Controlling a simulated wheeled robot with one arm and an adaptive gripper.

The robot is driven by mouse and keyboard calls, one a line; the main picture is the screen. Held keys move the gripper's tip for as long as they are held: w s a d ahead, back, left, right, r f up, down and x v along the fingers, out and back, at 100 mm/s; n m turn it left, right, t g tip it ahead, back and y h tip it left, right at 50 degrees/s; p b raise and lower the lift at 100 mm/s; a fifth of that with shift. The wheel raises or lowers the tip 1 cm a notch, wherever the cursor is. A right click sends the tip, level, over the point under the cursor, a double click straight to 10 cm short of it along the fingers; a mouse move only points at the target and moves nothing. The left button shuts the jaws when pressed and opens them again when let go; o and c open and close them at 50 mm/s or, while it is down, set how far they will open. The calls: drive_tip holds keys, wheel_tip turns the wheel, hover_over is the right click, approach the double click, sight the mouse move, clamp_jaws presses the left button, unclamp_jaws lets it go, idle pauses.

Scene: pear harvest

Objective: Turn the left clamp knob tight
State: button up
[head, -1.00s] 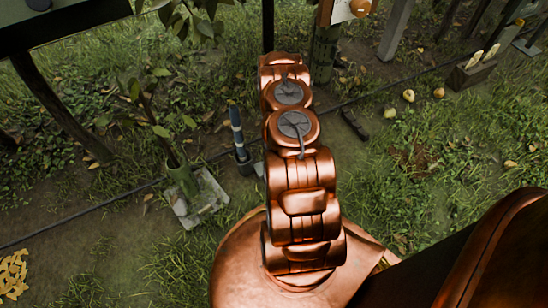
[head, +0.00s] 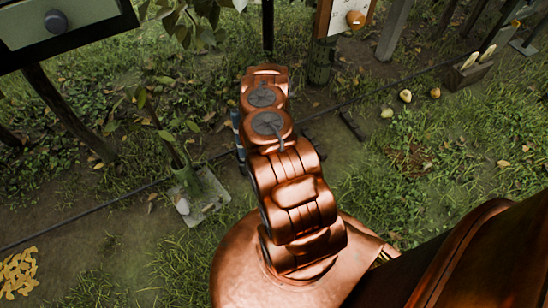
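A dark round knob (head: 56,21) sits on the grey-green front of a box (head: 92,14) at the top left. An orange round knob (head: 355,19) sits on a pale board (head: 342,12) on a post at the top. I cannot tell whether either is the left clamp knob, and no clamp is clearly visible. My copper arm rises through the middle of the head view, well apart from both knobs in the picture. My gripper is not visible; the far end of the arm hides what lies behind it.
A sapling in a green sleeve (head: 185,180) stands on a concrete slab (head: 211,197) left of my arm. Several pears (head: 405,96) lie in the grass at right, near a wooden box (head: 466,76). A thin dark line (head: 90,215) crosses the ground. Yellow leaves (head: 17,272) lie lower left.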

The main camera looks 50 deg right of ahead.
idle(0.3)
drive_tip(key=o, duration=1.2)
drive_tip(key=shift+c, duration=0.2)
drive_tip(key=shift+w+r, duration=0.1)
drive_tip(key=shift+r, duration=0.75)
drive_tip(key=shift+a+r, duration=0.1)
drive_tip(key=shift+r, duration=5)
